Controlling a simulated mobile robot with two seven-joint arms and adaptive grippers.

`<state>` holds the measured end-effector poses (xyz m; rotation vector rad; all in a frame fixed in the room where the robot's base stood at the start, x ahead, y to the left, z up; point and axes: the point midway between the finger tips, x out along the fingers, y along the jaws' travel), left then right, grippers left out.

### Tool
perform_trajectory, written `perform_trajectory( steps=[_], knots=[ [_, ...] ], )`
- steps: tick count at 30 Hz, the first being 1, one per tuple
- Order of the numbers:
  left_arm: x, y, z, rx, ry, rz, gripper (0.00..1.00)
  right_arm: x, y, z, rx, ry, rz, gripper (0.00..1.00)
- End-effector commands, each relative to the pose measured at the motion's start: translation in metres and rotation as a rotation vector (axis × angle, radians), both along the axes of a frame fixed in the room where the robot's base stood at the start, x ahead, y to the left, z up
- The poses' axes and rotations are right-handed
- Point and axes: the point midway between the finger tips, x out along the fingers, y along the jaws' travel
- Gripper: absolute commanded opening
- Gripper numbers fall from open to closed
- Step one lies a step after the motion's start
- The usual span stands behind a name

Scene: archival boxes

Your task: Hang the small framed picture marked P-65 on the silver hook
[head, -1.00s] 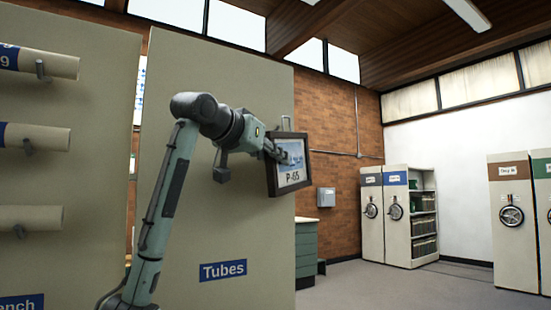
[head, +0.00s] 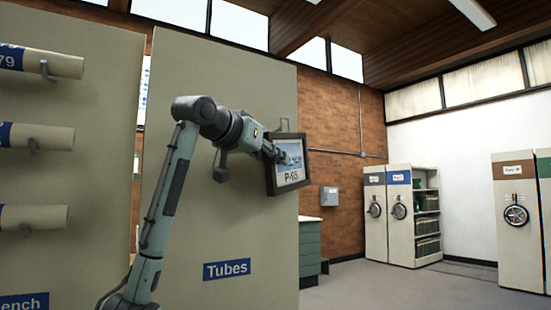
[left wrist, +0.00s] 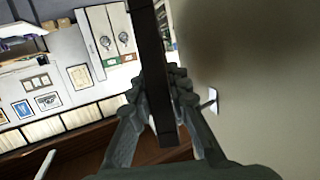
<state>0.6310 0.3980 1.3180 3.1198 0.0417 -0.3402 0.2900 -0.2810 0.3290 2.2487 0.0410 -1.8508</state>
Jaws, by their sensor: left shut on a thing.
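The framed picture P-65 (head: 289,162) has a dark frame, a blue image and a thin wire loop at its top. My left gripper (head: 280,156) is shut on it and holds it in the air by the right edge of the big beige panel (head: 228,215). In the left wrist view the picture (left wrist: 155,70) shows edge-on as a dark bar between the fingers (left wrist: 162,100). A small pale hook-like fitting (left wrist: 212,101) sticks out of the panel just right of the fingers there, apart from the frame. In the head view I cannot make out the hook. My right gripper is not in view.
The panel carries a blue "Tubes" label (head: 227,269). Rolled tubes (head: 40,137) rest on pegs at the left. A green cabinet (head: 310,252) stands behind the panel's right edge. Shelving units (head: 400,215) are far off; the floor before them is clear.

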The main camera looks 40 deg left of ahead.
Motion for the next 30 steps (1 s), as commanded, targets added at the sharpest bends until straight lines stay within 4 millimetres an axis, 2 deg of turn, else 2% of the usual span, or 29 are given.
perform_trajectory(
  steps=[17,30],
  knots=[
    [0.001,0.004,0.001,-0.001,-0.004,0.000,0.00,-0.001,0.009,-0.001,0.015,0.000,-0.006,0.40],
    [0.004,0.011,0.002,-0.002,-0.004,0.000,0.00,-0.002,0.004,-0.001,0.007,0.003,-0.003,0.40]
  ],
)
